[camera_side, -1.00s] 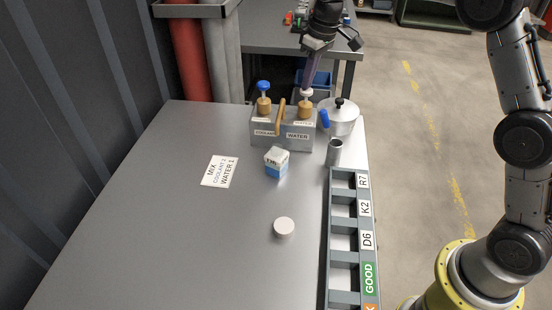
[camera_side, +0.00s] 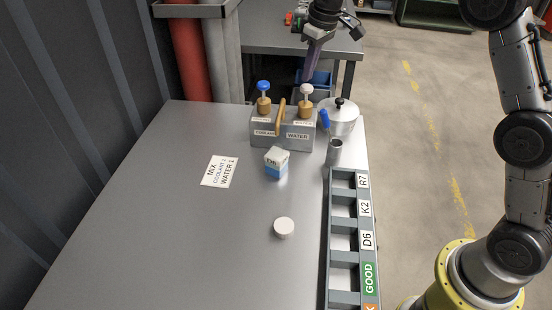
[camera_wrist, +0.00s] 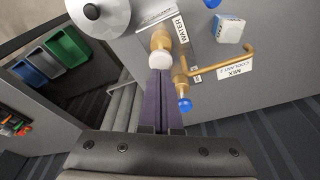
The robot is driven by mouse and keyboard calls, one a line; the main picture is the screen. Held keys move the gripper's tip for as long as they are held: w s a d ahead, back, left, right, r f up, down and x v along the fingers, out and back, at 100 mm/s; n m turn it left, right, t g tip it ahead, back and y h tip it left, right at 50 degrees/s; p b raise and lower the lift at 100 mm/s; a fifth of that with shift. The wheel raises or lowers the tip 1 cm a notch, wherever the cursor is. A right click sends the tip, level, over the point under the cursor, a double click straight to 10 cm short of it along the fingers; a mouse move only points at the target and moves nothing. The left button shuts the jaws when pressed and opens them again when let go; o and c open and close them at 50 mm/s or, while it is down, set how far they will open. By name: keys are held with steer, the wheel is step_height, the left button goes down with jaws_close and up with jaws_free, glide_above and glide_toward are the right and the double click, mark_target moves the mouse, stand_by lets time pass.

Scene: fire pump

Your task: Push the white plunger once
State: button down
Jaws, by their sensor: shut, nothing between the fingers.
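The white plunger (camera_side: 306,89) stands up on a brass collar at the right, WATER side of the grey pump block (camera_side: 282,137). It also shows in the wrist view (camera_wrist: 160,61), just beyond my fingertips. My gripper (camera_side: 304,79) is shut and empty, its purple fingers pointing down at the white knob. In the wrist view the closed fingers (camera_wrist: 160,76) end close to the knob; I cannot tell whether they touch it. The blue plunger (camera_side: 264,87) stands up at the left, COOLANT side. The brass spout (camera_side: 281,115) lies between the two plungers.
A blue-white carton (camera_side: 276,168) stands in front. A MIX card (camera_side: 219,171), white disc (camera_side: 284,227) and slotted rack (camera_side: 343,240) lie nearer; the table's left is clear.

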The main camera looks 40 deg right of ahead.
steer(key=shift+r, duration=2.95)
steer(key=s+r+t, duration=0.2)
steer(key=s+r, duration=0.4)
steer(key=r, duration=0.2)
steer(key=s+r, duration=0.3)
steer(key=s, duration=1)
steer(key=s+f+m+t, duration=0.1)
steer(key=s+f+m, duration=0.2)
steer(key=s+f, duration=1.3)
steer(key=shift+s+d+h, duration=0.3)
steer(key=shift+s, duration=0.75)
